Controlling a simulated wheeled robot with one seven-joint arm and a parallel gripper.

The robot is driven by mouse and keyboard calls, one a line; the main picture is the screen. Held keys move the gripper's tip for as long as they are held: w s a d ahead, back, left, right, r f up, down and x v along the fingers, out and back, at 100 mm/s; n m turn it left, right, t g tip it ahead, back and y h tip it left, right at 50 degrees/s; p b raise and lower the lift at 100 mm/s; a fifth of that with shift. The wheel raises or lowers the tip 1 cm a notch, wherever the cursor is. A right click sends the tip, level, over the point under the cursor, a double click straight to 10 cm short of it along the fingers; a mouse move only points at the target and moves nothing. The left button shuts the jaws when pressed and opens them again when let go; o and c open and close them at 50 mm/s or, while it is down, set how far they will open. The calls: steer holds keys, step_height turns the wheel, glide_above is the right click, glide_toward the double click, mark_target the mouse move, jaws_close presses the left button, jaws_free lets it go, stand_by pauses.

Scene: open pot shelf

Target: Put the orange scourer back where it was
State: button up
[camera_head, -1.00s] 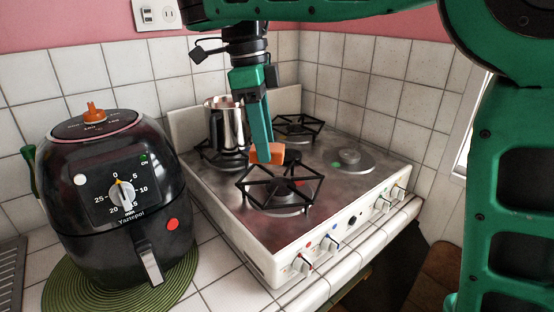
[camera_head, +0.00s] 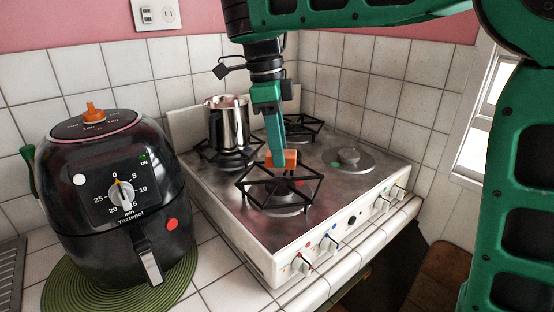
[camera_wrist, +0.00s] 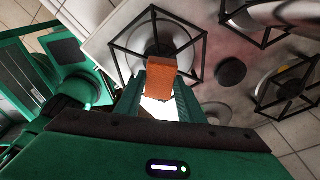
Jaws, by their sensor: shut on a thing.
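The orange scourer (camera_head: 283,158) is a small orange block held at the tips of my gripper (camera_head: 278,156) above the stove (camera_head: 222,202). In the head view it shows at the back of the front left burner grate (camera_head: 278,190); whether it touches the grate I cannot tell. In the wrist view the scourer (camera_wrist: 151,78) lies between the two green fingers (camera_wrist: 158,88), with the burner grate (camera_wrist: 200,62) behind it. The fingers cover part of it.
A steel pot (camera_head: 226,124) stands on the back left burner, left of my gripper. A black air fryer (camera_head: 115,200) stands on a green round mat (camera_head: 72,290) at left. A flat hotplate (camera_head: 348,158) is at right. Tiled walls close the back.

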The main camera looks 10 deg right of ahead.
mark_target(269, 152)
steer(key=shift+f, duration=1.55)
steer(key=shift+f, duration=0.3)
steer(key=o, duration=1)
steer(key=shift+r, duration=0.1)
steer(key=shift+w+a+r, duration=0.1)
steer(key=shift+a+r, duration=0.2)
steer(key=shift+r, duration=1.75)
steer(key=shift+w+a+r, duration=0.15)
steer(key=shift+a+r, duration=0.2)
steer(key=shift+r, duration=1.65)
steer(key=shift+w+a+r, duration=0.1)
steer(key=shift+a+r, duration=0.2)
steer(key=shift+r, duration=1.75)
steer(key=shift+d, duration=0.1)
